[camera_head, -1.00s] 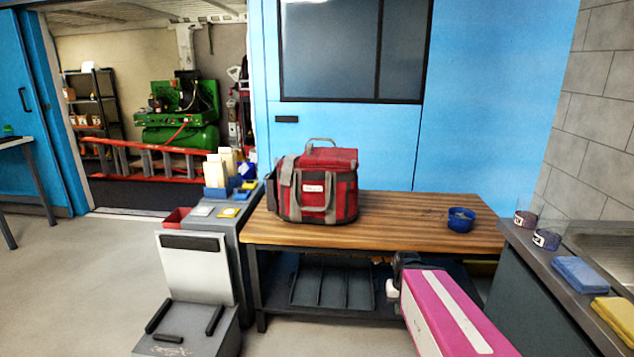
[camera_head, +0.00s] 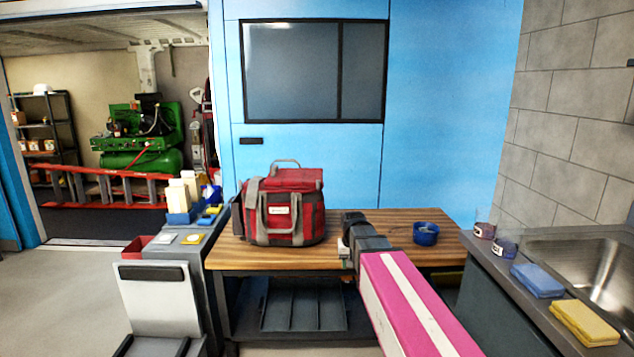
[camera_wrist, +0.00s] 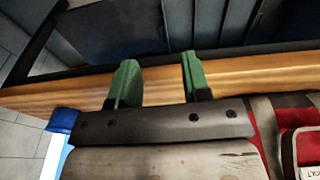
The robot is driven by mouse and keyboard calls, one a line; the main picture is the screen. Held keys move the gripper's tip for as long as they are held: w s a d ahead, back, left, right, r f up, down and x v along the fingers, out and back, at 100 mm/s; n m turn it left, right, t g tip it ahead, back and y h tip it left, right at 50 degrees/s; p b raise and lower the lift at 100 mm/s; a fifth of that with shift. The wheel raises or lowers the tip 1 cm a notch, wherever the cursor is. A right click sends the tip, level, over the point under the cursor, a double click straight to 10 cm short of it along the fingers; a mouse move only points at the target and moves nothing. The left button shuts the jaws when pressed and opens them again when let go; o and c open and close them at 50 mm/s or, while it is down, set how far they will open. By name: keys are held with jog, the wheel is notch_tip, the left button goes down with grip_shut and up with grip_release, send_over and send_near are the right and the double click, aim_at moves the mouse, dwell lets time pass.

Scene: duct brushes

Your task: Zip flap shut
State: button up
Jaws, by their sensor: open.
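A red and grey bag (camera_head: 284,208) stands upright on the wooden bench in the head view. Its top flap (camera_head: 290,180) looks lowered over the opening, with a grey handle above it. I cannot tell whether a zip is closed. In the wrist view part of the bag (camera_wrist: 292,140) shows at the lower right edge. My gripper (camera_wrist: 157,75) has two green fingers set well apart with nothing between them. In the head view my pink arm reaches up to the bench, right of the bag and apart from it.
The wooden bench (camera_head: 385,222) has a blue bowl (camera_head: 426,233) at its right. A counter with a sink (camera_head: 585,255), a blue sponge (camera_head: 537,279) and a yellow sponge (camera_head: 583,322) stands at the right. A grey cabinet with bottles (camera_head: 182,198) stands left of the bench.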

jog(key=w+a+r+t, duration=0.1)
jog(key=w+a+r, duration=0.2)
jog(key=w+r, duration=0.4)
jog(key=w+a+r, duration=0.3)
jog(key=w+r, duration=0.2)
jog(key=r, duration=0.5)
jog(key=t, duration=0.2)
send_near(318, 185)
jog(key=x, duration=0.2)
jog(key=w+x, duration=0.1)
jog(key=x, duration=0.5)
jog(key=shift+w+r, duration=0.2)
jog(key=shift+r, duration=0.05)
grip_shut()
jog(key=shift+a, duration=0.1)
